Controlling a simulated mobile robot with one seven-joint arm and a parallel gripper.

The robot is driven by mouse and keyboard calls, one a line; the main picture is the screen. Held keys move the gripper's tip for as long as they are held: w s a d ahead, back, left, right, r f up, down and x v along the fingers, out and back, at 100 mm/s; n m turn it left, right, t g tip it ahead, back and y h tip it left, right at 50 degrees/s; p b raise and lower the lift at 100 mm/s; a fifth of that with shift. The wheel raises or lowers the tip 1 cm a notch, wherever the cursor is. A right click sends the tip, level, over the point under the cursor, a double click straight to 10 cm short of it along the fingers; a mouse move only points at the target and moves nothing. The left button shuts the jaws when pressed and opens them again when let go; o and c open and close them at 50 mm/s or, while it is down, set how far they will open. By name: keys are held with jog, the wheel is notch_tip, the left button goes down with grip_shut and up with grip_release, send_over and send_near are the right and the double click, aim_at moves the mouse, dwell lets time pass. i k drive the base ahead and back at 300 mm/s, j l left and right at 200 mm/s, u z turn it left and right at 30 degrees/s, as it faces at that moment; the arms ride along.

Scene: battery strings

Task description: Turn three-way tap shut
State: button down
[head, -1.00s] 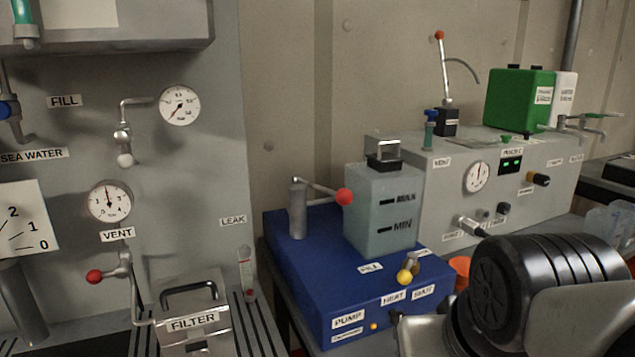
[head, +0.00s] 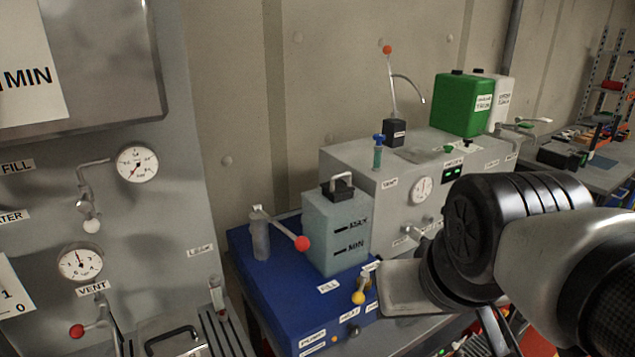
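Several taps show in the head view; no label I can read marks one as the three-way tap. A yellow-knobbed tap (head: 359,296) sits on the front of the blue pump unit (head: 262,290). A red-knobbed lever (head: 285,231) stands on that unit's top, left of the tank. A white-knobbed valve (head: 90,212) hangs below the upper wall gauge, and a red-knobbed valve (head: 90,329) is below the VENT label. A small metal fitting on the grey instrument box (head: 345,160) is partly behind my arm. My arm fills the right side; my gripper's fingers do not show.
A pale tank (head: 325,250) marked MAX and MIN stands on the blue unit. A green canister (head: 463,105) and a red-tipped upright lever (head: 390,95) stand on the grey box. A bench with a shelf rack (head: 605,85) is at far right. Wall panels edge the left.

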aim_at(359, 296)
jog(key=k+j+z, duration=0.1)
jog(key=k, duration=0.15)
jog(key=i+l+u, duration=0.2)
jog(key=l+u, duration=0.6)
jog(key=l, duration=0.4)
jog(key=i+j+z, duration=0.15)
jog(key=j, duration=0.2)
